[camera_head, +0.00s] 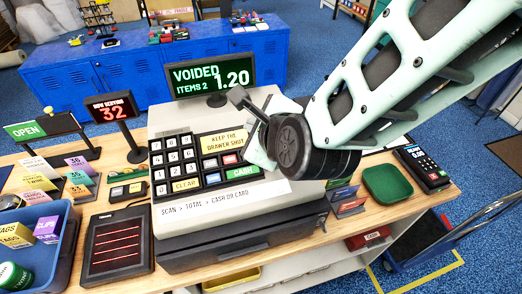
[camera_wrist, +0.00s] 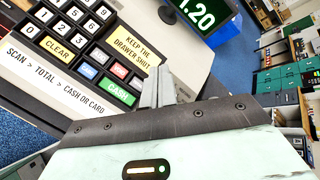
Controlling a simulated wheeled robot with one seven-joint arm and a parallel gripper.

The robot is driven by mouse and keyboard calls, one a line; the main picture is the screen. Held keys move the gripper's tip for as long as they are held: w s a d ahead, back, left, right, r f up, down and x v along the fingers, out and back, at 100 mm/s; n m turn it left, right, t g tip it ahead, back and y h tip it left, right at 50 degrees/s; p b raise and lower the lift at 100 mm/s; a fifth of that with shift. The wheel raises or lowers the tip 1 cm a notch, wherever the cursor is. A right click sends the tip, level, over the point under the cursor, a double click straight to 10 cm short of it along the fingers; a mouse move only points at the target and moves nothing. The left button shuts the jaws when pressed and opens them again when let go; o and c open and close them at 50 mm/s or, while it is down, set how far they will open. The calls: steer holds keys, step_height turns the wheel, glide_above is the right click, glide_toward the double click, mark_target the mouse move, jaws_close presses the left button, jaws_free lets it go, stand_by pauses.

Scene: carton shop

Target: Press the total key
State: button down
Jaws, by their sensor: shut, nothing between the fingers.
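The cash register (camera_head: 173,224) stands on the wooden counter, with its keypad facing me. To the right of the number keys are a green CASH key (camera_head: 243,172), a red key (camera_head: 229,159) and a blue key (camera_head: 213,178). In the wrist view the CASH key (camera_wrist: 120,92) is just left of my gripper (camera_wrist: 161,68). My gripper is shut and empty, over the right side of the keypad. Its wrist partly hides the register in the head view.
The register display (camera_head: 213,77) reads VOIDED, ITEMS 2, 1.20. A yellow label (camera_head: 224,141) sits above the function keys. A card reader (camera_head: 422,168) and a green tray (camera_head: 387,184) stand at the right. A black scanner plate (camera_head: 118,243) lies at the left.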

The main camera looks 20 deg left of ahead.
steer(key=shift+f, duration=0.1)
steer(key=f+b, duration=0.1)
steer(key=f, duration=0.1)
steer(key=w+f+b, duration=0.1)
steer(key=f+b, duration=0.1)
steer(key=f, duration=0.1)
steer(key=a+f+b, duration=0.1)
steer(key=f+b, duration=0.1)
steer(key=shift+w+f, duration=0.2)
steer(key=shift+f, duration=0.15)
steer(key=shift+w+f+b, duration=0.1)
steer(key=shift+f+b, duration=0.25)
steer(key=shift+b, duration=0.2)
steer(key=shift+f, duration=0.2)
stand_by(1.4)
steer(key=shift+a+f+b, duration=0.1)
steer(key=shift+f+b, duration=0.15)
steer(key=shift+b, duration=0.45)
steer(key=shift+w+f+b, duration=0.15)
steer(key=shift+f+b, duration=0.2)
steer(key=shift+b, duration=0.15)
stand_by(0.4)
steer(key=shift+r, duration=0.1)
steer(key=shift+r+p, duration=0.3)
steer(key=shift+r, duration=0.4)
